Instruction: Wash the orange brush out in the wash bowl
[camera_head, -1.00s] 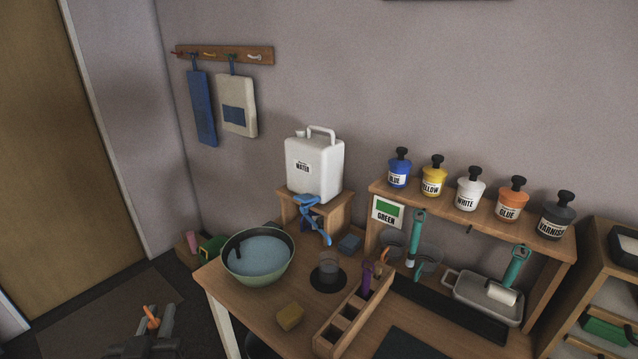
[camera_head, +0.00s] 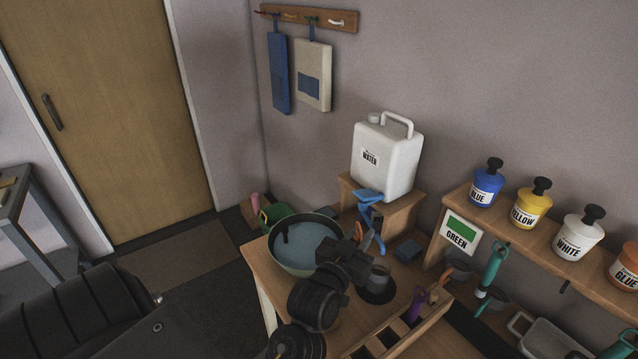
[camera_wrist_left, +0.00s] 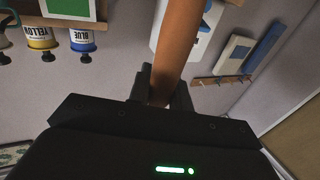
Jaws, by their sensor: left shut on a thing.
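The wash bowl (camera_head: 279,258) is a green bowl of bluish water near the table's left corner. My left gripper (camera_head: 362,242) is shut on the orange brush (camera_head: 368,239), at the right side of the bowl in the picture. Only a little of the brush shows in the head view; its bristle end is hidden or too small to tell. In the left wrist view the brush's orange handle (camera_wrist_left: 178,45) stands between the fingers and runs out of the top of the picture. My right gripper is not in view.
A white water container (camera_head: 388,160) stands on a wooden stand behind the bowl, with a blue tap (camera_head: 369,196) below. A dark cup (camera_head: 378,278) sits close to my left gripper. Paint jars (camera_head: 487,187) line a shelf at right. A wooden tray (camera_head: 385,340) is in front.

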